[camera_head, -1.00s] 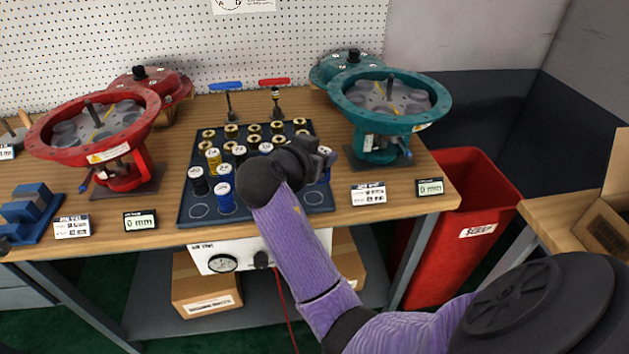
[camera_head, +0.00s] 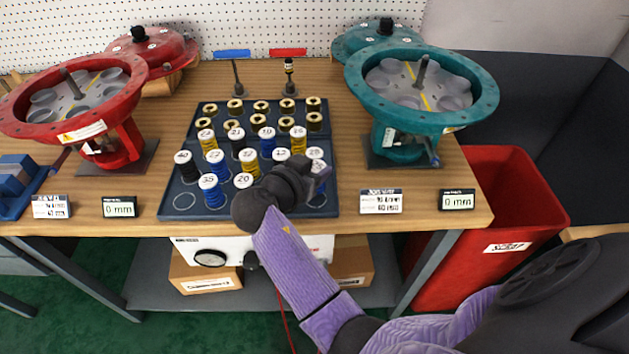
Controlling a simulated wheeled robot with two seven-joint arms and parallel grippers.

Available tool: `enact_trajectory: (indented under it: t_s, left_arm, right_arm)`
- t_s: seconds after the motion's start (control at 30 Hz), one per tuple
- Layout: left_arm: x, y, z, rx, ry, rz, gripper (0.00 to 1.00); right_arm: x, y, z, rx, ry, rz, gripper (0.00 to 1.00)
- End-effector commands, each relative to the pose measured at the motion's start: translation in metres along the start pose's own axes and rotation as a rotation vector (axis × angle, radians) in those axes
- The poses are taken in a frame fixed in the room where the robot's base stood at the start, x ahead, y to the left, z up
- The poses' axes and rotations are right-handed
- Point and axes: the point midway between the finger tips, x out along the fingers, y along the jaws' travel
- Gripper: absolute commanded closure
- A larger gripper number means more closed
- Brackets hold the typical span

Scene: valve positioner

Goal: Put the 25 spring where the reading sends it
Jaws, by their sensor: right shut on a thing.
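My right gripper (camera_head: 318,178) is low over the front right of the dark spring tray (camera_head: 245,212), shut on a blue spring (camera_head: 320,188). The spring's white cap (camera_head: 315,153) reads 25 or 28; I cannot tell which. The gripper hides part of it, and I cannot tell whether it is off the tray. The red actuator (camera_head: 78,95) at left and teal actuator (camera_head: 420,90) at right are open bowls with several round pockets and a central stem. The displays (camera_head: 120,207) and (camera_head: 457,200) both read 0 mm. My left gripper is not in view.
Several capped springs, such as blue 35 (camera_head: 212,190) and white-capped 20 (camera_head: 243,181), crowd the tray beside the gripper. Brass parts (camera_head: 288,106) fill its back rows. A red scrap bin (camera_head: 510,215) stands right of the bench. Blue and red-handled tools stand behind the tray.

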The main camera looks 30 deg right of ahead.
Motion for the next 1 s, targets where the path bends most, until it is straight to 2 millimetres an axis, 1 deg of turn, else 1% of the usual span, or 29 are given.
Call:
enact_trajectory:
  t_s: [0.03, 0.1, 0.13, 0.23, 0.4, 0.43, 0.47, 0.5, 0.6, 0.83, 1.0]
  left_arm:
    - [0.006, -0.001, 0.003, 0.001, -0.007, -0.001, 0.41]
    - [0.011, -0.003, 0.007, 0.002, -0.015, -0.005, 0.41]
    - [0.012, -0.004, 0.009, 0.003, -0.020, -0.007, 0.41]
    - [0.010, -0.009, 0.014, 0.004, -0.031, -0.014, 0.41]
    - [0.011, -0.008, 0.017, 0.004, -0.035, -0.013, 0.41]
    - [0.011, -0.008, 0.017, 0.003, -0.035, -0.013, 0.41]
    - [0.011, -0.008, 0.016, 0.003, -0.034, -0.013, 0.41]
    - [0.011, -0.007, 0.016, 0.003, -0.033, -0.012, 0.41]
    - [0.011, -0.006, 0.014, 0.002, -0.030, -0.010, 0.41]
    - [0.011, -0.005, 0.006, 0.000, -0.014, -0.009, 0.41]
    - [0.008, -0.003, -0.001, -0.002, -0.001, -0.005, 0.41]
  right_arm:
    - [0.005, 0.000, 0.011, -0.005, 0.000, 0.001, 1.00]
    - [0.010, 0.000, 0.025, -0.005, -0.001, 0.002, 1.00]
    - [0.011, 0.000, 0.028, -0.003, -0.001, 0.002, 1.00]
    - [0.011, 0.000, 0.026, 0.000, 0.000, 0.000, 1.00]
    - [0.011, 0.000, 0.028, 0.000, -0.001, 0.000, 1.00]
    - [0.011, 0.000, 0.028, 0.000, -0.001, 0.001, 0.47]
    - [0.011, 0.000, 0.027, 0.000, -0.001, 0.001, 0.41]
    - [0.011, 0.000, 0.027, 0.000, -0.001, 0.000, 0.33]
    - [0.011, 0.000, 0.027, 0.000, -0.001, 0.001, 0.14]
    - [0.011, 0.000, 0.026, 0.000, -0.001, 0.001, 0.14]
    - [0.011, 0.000, 0.022, 0.000, 0.000, -0.001, 0.14]
